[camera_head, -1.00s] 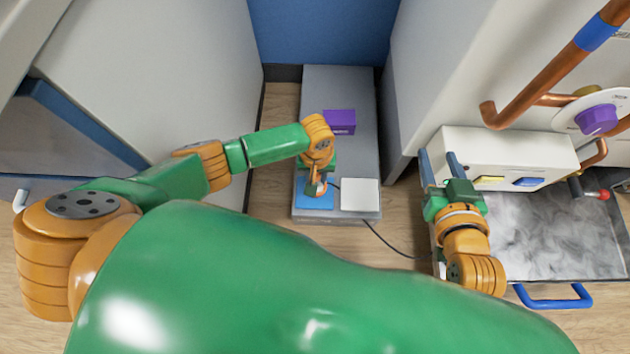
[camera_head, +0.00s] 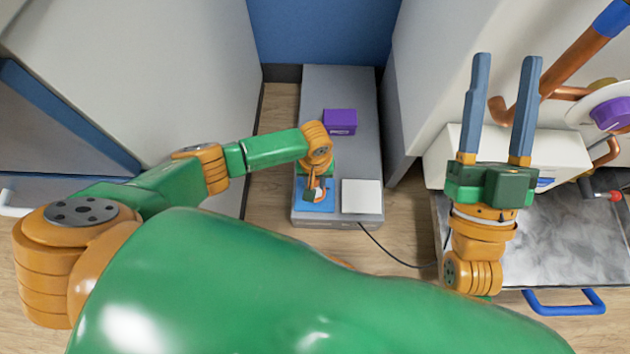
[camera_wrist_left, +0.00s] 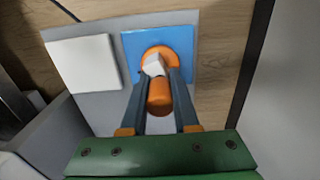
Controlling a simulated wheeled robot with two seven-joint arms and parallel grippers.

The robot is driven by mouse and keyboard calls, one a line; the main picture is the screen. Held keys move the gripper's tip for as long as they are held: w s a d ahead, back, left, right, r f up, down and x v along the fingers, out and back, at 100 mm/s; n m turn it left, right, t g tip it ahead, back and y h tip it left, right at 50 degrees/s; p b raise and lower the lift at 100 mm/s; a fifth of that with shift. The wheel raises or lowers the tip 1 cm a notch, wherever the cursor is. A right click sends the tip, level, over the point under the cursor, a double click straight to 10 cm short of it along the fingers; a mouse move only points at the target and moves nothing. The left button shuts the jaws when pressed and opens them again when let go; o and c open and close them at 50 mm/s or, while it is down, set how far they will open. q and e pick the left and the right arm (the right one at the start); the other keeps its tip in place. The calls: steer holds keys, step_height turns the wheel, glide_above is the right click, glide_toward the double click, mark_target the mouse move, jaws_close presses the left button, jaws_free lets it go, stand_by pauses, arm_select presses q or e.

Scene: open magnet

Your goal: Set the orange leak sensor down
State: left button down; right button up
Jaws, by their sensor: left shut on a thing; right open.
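The orange leak sensor (camera_wrist_left: 160,97) shows in the left wrist view as a rounded orange body with a white part and an orange disc at its far end. My left gripper (camera_wrist_left: 157,71) is shut on it. The sensor is over the blue square (camera_wrist_left: 185,45); whether it touches the square I cannot tell. In the head view the blue square (camera_head: 327,200) lies at the near end of the grey slab, and my left gripper (camera_head: 315,194) points down at it, mostly hiding the sensor. My right gripper (camera_head: 507,60) is open and empty, fingers pointing up the picture.
A white square plate (camera_head: 361,196) lies right of the blue square on the grey slab (camera_head: 345,85). A purple box (camera_head: 340,121) stands further back. A black cable (camera_head: 390,252) runs over the floor. A white box (camera_head: 560,150) and copper pipes (camera_head: 587,55) are at right.

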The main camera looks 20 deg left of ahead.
arm_select(q)
steer(key=shift+f, duration=0.1)
steer(key=c, duration=0.7)
jaws_free()
steer(key=shift+o, duration=0.2)
arm_select(e)
steer(key=shift+s+r+t, duration=0.3)
